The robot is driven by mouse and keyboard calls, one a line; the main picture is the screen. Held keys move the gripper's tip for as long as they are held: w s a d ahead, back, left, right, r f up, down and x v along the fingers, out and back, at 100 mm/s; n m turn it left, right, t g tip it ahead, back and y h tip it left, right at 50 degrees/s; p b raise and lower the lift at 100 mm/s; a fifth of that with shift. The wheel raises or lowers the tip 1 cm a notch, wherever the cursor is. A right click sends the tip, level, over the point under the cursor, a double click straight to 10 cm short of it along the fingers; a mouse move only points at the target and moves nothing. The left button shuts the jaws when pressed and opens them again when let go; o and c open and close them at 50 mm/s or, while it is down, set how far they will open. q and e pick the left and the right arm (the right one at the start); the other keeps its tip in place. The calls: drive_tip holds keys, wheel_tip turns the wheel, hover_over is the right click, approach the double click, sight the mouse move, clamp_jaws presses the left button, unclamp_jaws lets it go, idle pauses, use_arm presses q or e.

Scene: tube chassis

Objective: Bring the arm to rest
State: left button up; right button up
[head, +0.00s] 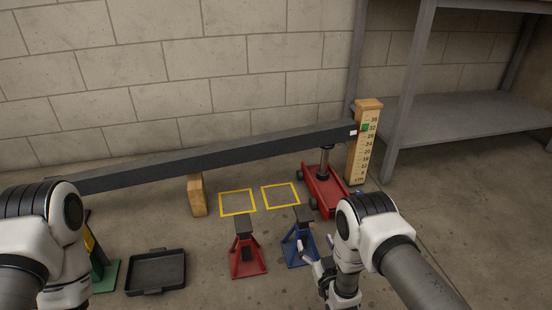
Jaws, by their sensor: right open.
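My right arm (385,238) comes in from the lower right. Its gripper (316,252) is low in front, just right of and partly over the blue jack stand (294,252); its fingers are apart with nothing seen between them. I cannot tell whether it touches the stand. My left arm (45,240) is bent at the lower left, and its gripper is out of view.
A long dark beam (220,153) slopes up to the right, over a wooden block (197,196) and a red trolley jack (324,190), beside a wooden scale (364,150). A red jack stand (246,255), a black tray (156,272) and two empty yellow squares (238,214) are on the floor.

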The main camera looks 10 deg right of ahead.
wheel_tip(320, 180, up, 11)
drive_tip(key=d+g+p, duration=0.1)
drive_tip(key=d+p, duration=0.1)
drive_tip(key=p, duration=0.6)
drive_tip(key=s+f+g+p, duration=0.2)
drive_tip(key=s+g, duration=0.6)
drive_tip(key=s, duration=1)
drive_tip(key=s+f+g+p, duration=0.2)
drive_tip(key=s+g, duration=0.6)
drive_tip(key=s, duration=0.9)
wheel_tip(320, 180, up, 38)
drive_tip(key=s+g+p, duration=0.1)
drive_tip(key=s+p, duration=0.1)
drive_tip(key=p, duration=3.6)
drive_tip(key=shift+d+m+h, duration=0.15)
drive_tip(key=shift+m+h, duration=0.15)
drive_tip(key=shift+m, duration=0.1)
